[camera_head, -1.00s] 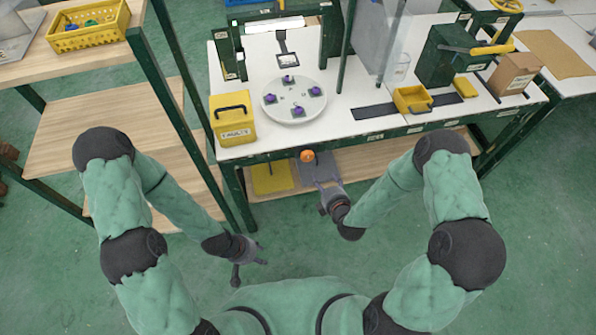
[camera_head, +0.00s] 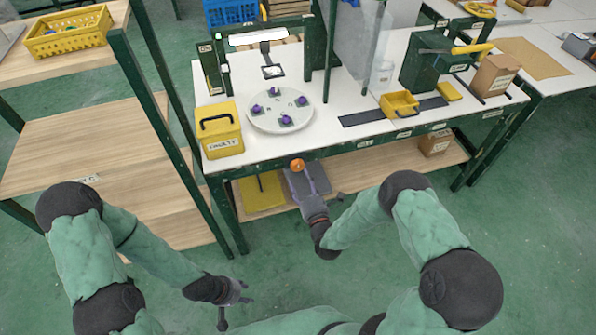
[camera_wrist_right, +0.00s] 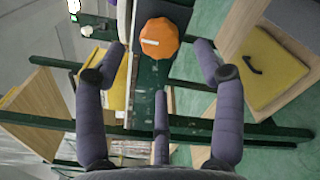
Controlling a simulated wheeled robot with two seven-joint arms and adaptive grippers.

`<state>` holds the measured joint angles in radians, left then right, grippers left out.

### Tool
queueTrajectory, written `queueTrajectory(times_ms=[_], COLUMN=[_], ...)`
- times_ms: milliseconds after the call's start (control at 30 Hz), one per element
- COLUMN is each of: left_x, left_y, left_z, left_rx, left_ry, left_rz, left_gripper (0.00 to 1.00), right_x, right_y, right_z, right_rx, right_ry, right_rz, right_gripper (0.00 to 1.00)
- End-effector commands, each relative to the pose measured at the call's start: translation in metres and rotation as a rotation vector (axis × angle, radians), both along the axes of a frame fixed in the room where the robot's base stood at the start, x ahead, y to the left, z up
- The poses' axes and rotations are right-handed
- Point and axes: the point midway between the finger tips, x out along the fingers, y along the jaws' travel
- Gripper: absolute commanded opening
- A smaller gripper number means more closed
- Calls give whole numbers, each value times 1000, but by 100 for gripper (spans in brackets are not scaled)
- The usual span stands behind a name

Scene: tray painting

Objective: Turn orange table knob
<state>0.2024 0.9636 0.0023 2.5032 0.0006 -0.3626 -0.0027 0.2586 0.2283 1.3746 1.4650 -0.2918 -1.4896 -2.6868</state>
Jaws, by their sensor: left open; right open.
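The orange knob (camera_head: 297,165) is on the front edge of the white table, below the round turntable. In the right wrist view the orange knob (camera_wrist_right: 159,38) is faceted, with a pale mark on its face, and sits ahead between my right gripper's spread fingers (camera_wrist_right: 155,75). My right gripper (camera_head: 306,185) is open just below and in front of the knob, with no contact visible. My left gripper (camera_head: 236,302) is open and empty, low over the floor at the lower left of the head view.
The white round turntable (camera_head: 252,121) carries several purple-topped pieces. A yellow box labelled FAULTY (camera_head: 221,144) stands to its left. Yellow and grey items lie on the lower wooden shelf (camera_head: 360,172). A wooden rack (camera_head: 60,150) stands at left.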

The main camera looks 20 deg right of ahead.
Motion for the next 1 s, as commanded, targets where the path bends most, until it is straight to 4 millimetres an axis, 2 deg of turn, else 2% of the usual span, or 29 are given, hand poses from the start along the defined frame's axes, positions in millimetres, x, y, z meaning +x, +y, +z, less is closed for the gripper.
queueTrajectory(times_ms=[100, 300, 500, 767, 800, 933, 1000], left_x=[0, 0, 0, 0, 0, 0, 0], left_y=[0, 0, 0, 0, 0, 0, 0], left_z=[-10, -18, -21, -21, -21, -21, -21], left_rx=[0, 0, 0, 0, 0, 0, 0], left_ry=[0, 0, 0, 0, 0, 0, 0], left_rz=[0, 0, 0, 0, 0, 0, 0], left_gripper=[43, 43, 43, 43, 43, 43, 43], right_x=[22, 49, 60, 62, 62, 61, 61], right_y=[1, 2, 2, 2, 2, 2, 2], right_z=[-2, -2, -1, 0, 0, 0, 0], right_rx=[0, 1, 2, 2, 2, 2, 2], right_ry=[-3, -1, 1, 1, 1, 1, 1], right_rz=[1, 0, 1, 0, 0, 0, 0], right_gripper=[69, 69, 69, 69, 63, 27, 13])
